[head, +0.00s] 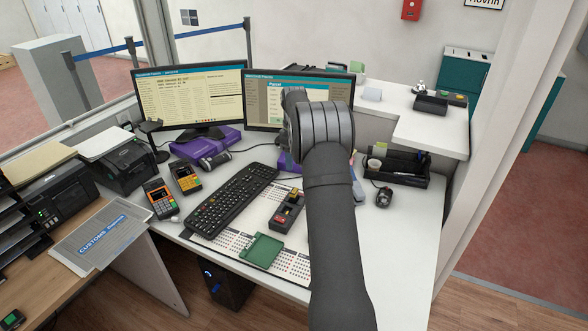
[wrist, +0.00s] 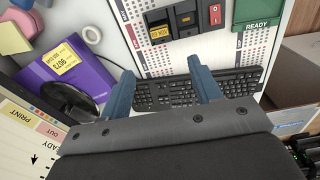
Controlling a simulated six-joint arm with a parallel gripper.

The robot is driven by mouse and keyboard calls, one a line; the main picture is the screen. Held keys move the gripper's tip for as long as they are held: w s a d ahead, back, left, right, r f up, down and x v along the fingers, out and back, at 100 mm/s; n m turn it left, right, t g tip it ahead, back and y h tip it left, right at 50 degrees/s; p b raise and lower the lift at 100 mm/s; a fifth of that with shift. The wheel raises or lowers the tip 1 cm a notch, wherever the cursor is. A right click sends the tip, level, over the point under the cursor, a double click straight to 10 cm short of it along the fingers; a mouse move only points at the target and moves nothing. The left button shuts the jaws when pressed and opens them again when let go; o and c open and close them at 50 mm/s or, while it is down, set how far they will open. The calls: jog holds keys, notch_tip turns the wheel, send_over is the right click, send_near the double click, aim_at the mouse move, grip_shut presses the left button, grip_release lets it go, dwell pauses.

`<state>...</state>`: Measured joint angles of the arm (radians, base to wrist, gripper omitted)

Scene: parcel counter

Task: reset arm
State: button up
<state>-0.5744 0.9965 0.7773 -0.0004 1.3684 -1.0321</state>
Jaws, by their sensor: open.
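My gripper shows in the wrist view (wrist: 163,82) with its two blue fingers spread apart and nothing between them. It hangs above the desk, with the black keyboard (wrist: 178,93) seen beyond and between the fingers. In the head view my dark arm rises from the bottom edge over the right half of the desk. Its wrist covers part of the right monitor (head: 262,87), and the fingers are hidden behind the arm there.
The desk holds the keyboard (head: 232,201), a red-buttoned device (head: 287,213), a green pad (head: 261,250), two card terminals (head: 161,198) and a mouse (head: 384,197). A black organizer (head: 407,179) stands right of my arm. The front right desk (head: 405,250) is clear.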

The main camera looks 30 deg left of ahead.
aim_at(294, 192)
jog(key=shift+r, duration=0.5)
notch_tip(294, 192, down, 18)
jog(key=shift+r, duration=0.5)
dwell(0.3)
